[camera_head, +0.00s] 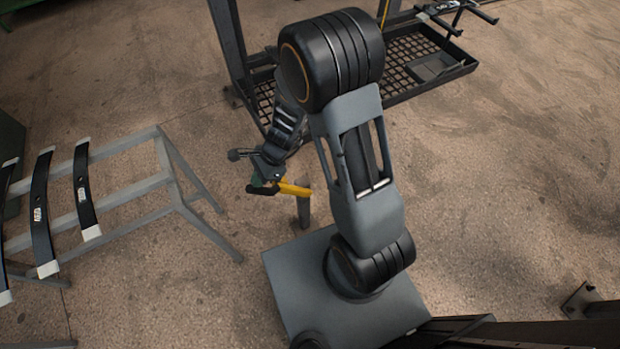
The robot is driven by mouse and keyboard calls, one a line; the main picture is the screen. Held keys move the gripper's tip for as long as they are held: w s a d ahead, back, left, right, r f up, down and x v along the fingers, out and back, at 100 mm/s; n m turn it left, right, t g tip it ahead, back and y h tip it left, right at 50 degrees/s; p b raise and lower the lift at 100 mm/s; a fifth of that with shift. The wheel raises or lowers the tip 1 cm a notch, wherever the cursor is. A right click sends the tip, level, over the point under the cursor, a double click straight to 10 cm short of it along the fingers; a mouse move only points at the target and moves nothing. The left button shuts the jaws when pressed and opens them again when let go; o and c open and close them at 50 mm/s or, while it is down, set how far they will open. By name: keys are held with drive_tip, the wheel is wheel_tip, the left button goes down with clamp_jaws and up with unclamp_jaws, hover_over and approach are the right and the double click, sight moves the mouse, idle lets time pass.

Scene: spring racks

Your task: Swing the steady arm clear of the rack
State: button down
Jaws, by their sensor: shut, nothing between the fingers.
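A short yellow bar (295,188) shows just right of my gripper, above the top of a short grey post (303,212). It may be the steady arm, but I cannot tell for sure. My gripper (262,187) hangs at the end of my folded arm, shut and empty, at the left end of the yellow bar. I cannot tell whether they touch. A small green part shows at the gripper. The grey rack (135,184) stands at the left, with several dark curved leaf springs (84,190) lying across its rails. A gap of floor separates it from my gripper.
Behind my arm stands a dark frame with a mesh tray (405,80) and a tall post (228,40). Dark prongs (455,15) show at the top right. A dark green box edge (10,140) is at the far left. Brown floor is open at right.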

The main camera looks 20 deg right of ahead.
drive_tip(key=shift+a, duration=2.55)
drive_tip(key=shift+d, duration=3.05)
drive_tip(key=shift+s+n, duration=0.3)
drive_tip(key=shift+n, duration=0.5)
drive_tip(key=s+d+r+n+t+h, duration=0.1)
drive_tip(key=s+d+r+n+h, duration=0.1)
drive_tip(key=d+r+n, duration=0.2)
drive_tip(key=s+d+r+n+t+h+p, duration=0.1)
drive_tip(key=d+r+n, duration=0.3)
drive_tip(key=r, duration=0.7)
drive_tip(key=s+d+r+n+t+h+p, duration=0.1)
drive_tip(key=s+d+r+n+t+h, duration=0.1)
drive_tip(key=r+n, duration=0.5)
drive_tip(key=s+d+r+h, duration=0.1)
drive_tip(key=s+d, duration=0.1)
drive_tip(key=shift+d+h, duration=0.3)
drive_tip(key=shift+h, duration=0.1)
